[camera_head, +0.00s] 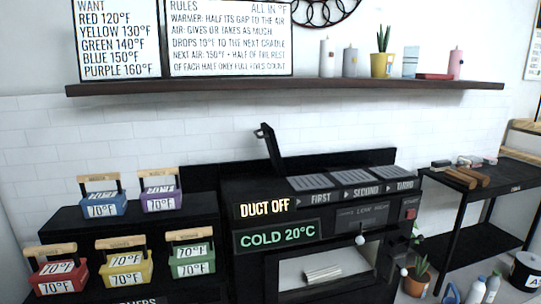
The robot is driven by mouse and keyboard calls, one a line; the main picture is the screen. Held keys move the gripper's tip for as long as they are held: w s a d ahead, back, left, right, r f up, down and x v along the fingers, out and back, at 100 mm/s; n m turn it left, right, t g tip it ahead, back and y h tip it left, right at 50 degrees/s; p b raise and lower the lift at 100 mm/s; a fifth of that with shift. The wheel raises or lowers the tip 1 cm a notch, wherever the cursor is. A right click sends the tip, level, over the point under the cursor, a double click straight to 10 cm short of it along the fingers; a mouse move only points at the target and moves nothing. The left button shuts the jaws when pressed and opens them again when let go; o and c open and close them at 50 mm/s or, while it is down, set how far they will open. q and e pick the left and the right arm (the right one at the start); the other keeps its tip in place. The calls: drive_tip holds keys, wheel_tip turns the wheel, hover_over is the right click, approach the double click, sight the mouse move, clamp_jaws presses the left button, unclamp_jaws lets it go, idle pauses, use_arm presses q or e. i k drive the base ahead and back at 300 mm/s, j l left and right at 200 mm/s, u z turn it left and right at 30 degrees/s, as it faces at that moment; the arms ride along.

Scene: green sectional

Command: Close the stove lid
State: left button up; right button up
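The black stove (240,195) stands in the middle of the camera_head view, against a white tiled wall. Its lid (271,148) looks like a narrow black panel standing up, tilted a little, at the left part of the stove top. The area at the lid's foot is dark and hard to make out. The stove front shows the signs "DUCT OFF" and "COLD 20°C". An opening (322,272) below holds a pale ribbed block. Neither of my grippers is in view.
Several coloured boxes with wooden handles, such as a blue box (103,205), sit on black steps at the left. A wooden shelf (285,87) with bottles and a plant runs above the stove. A black side table (505,178) stands at the right, with floor items below.

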sight(269, 135)
drive_tip(key=i+u, duration=0.5)
drive_tip(key=i+l+u, duration=0.45)
drive_tip(key=i, duration=0.2)
drive_tip(key=i+j, duration=0.05)
drive_tip(key=j, duration=0.05)
